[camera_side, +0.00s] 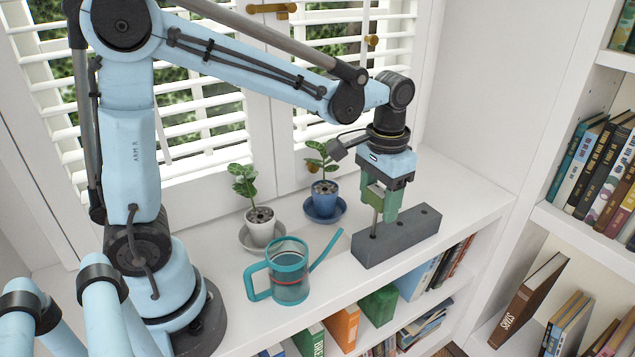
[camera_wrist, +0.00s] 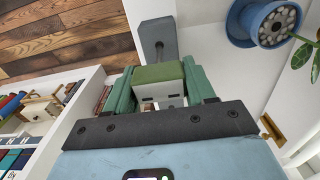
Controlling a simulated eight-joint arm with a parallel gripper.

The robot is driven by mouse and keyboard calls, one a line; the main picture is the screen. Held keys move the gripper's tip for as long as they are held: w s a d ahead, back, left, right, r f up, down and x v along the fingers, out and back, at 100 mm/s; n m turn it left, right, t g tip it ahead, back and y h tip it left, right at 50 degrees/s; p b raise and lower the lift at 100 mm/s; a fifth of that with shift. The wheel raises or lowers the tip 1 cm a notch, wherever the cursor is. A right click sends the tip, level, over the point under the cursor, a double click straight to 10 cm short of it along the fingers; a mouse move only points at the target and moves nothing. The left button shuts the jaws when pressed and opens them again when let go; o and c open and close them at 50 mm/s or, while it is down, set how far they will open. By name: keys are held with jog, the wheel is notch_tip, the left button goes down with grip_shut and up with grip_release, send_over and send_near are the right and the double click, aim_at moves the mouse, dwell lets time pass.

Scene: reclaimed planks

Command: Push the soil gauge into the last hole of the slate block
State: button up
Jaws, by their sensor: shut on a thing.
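The soil gauge (camera_side: 372,196) has a green head, a pale face and a thin metal probe; its head also shows in the wrist view (camera_wrist: 158,73). My gripper (camera_side: 384,205) is shut on the head, with a green finger on either side of it in the wrist view (camera_wrist: 164,92). The dark grey slate block (camera_side: 398,242) lies on the white sill below; its end shows in the wrist view (camera_wrist: 157,32). The probe points down over the block's left part in the side view. I cannot tell whether its tip is inside a hole.
A teal watering can (camera_side: 289,274) stands left of the block, its spout toward it. A blue pot (camera_side: 325,196) and a white pot (camera_side: 261,228) with plants stand behind on saucers. Bookshelves (camera_side: 590,170) are at right. The sill right of the block is clear.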

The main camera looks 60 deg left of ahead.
jog(key=shift+f, duration=2.15)
jog(key=o, duration=1.5)
notch_tip(320, 180, up, 12)
jog(key=shift+r, duration=0.1)
notch_tip(320, 180, up, 9)
send_over(375, 234)
jog(key=shift+w+a, duration=0.15)
jog(key=shift+a, duration=0.05)
dwell(1.2)
